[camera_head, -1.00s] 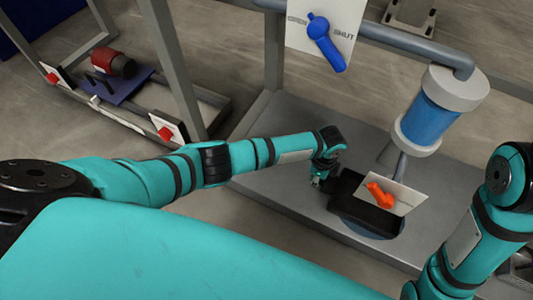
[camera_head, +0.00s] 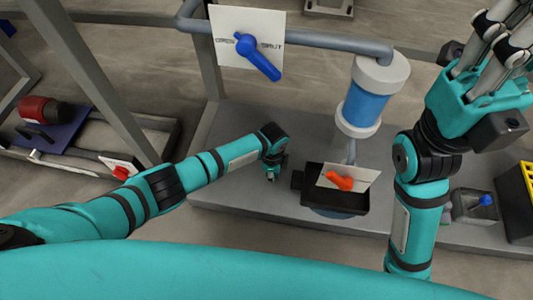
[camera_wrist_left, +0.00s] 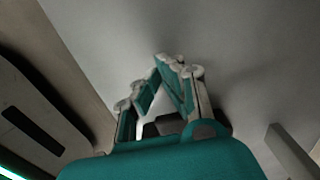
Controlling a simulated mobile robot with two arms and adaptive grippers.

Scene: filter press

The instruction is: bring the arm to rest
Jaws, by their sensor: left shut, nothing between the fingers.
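My left arm reaches in from the left over the grey base plate. Its gripper (camera_head: 271,176) points down beside the black tray (camera_head: 348,201), apart from the valve handles. In the left wrist view the left gripper's fingers (camera_wrist_left: 168,66) meet at their tips with nothing between them. My right arm stands at the right with its gripper (camera_head: 506,28) raised toward the upper right. Its fingertips run out of the picture, so its opening does not show clearly.
A blue valve handle (camera_head: 258,58) on a white OPEN/SHUT plate hangs from a pipe. An orange handle (camera_head: 340,181) sits over the tray. A blue cylinder (camera_head: 364,104) stands behind. A red-ended part (camera_head: 42,111) lies at left.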

